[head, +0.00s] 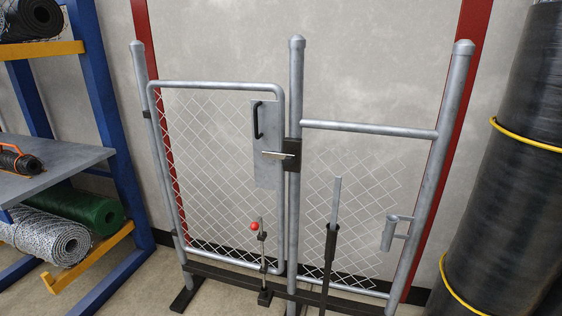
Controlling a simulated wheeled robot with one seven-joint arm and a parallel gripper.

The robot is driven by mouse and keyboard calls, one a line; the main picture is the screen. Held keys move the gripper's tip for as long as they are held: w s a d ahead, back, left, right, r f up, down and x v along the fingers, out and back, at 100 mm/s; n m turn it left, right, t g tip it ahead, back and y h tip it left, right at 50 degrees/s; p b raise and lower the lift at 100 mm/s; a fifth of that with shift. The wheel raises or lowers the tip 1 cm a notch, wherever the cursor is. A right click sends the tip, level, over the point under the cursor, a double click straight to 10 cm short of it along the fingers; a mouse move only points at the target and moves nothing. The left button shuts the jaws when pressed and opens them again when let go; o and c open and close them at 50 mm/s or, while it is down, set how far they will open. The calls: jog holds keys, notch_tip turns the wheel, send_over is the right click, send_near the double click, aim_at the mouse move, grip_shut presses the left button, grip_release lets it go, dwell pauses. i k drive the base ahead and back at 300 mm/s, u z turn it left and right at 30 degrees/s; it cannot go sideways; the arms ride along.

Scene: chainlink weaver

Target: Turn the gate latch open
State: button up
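The gate is a grey tube frame (214,86) with wire mesh, standing in line with its post; it looks closed. A grey plate (265,178) is fixed on its right side. The gate latch (278,155) is a silver lever lying about level across the lower half of this plate. Its right end reaches a dark block (293,152) on the middle post. A black pull handle (257,120) stands upright on the plate above the lever. My gripper is not in view.
A rod with a red ball knob (255,226) stands at the gate's lower right. A fixed mesh panel (345,215), an upright bar (336,200) and a short tube holder (389,233) are to the right. Black rolls (495,150) stand far right; a blue rack (105,110) is left.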

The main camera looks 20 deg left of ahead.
aim_at(289, 160)
jog(key=z, duration=0.05)
jog(key=k, duration=1.05)
jog(key=u, duration=0.85)
jog(key=i, duration=1.35)
jog(key=z, duration=0.2)
